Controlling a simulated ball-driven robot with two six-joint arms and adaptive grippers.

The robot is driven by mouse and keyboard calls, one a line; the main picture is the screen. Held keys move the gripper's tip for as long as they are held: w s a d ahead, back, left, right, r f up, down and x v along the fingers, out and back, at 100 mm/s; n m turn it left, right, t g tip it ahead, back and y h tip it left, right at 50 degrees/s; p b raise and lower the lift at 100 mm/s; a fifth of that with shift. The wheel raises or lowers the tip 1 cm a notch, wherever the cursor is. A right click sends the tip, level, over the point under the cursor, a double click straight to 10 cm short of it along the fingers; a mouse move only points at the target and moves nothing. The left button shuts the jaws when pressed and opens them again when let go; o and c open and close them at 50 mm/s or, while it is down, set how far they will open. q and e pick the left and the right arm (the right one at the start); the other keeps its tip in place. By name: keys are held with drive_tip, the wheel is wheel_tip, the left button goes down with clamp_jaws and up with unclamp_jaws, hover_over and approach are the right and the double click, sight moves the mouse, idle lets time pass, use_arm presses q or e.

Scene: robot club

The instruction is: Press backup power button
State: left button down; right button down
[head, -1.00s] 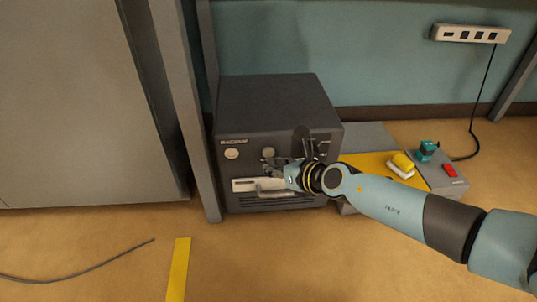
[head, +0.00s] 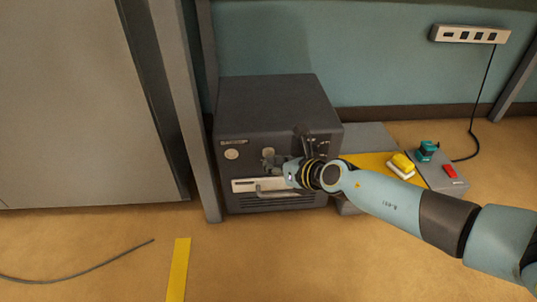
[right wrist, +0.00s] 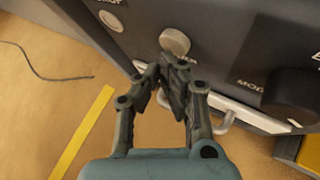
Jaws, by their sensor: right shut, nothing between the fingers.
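A dark grey box-shaped unit (head: 280,105) stands on the floor against the wall. Its front has a round cream button (head: 231,154) at the left and another round pale button (head: 268,152) near the middle. In the right wrist view the middle button (right wrist: 174,41) is just beyond my fingertips, and the left button (right wrist: 110,20) is farther up and left. My right gripper (head: 270,162) is shut and empty in front of the panel, close to the middle button; contact cannot be told. It also shows in the right wrist view (right wrist: 174,72). My left gripper is out of view.
A handle (head: 270,190) sticks out below the buttons. A dark knob (right wrist: 293,97) protrudes at the right of the panel. A grey post (head: 190,110) stands close on the left. A yellow-topped item (head: 403,162) and a red switch (head: 450,170) lie right.

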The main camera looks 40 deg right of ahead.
idle(0.6)
drive_tip(key=shift+w+d, duration=0.25)
drive_tip(key=shift+w, duration=0.1)
drive_tip(key=shift+s+a+r, duration=0.1)
drive_tip(key=shift+s+a, duration=0.1)
drive_tip(key=shift+s, duration=0.15)
drive_tip(key=s+a, duration=0.3)
drive_tip(key=s, duration=0.2)
drive_tip(key=shift+p, duration=0.45)
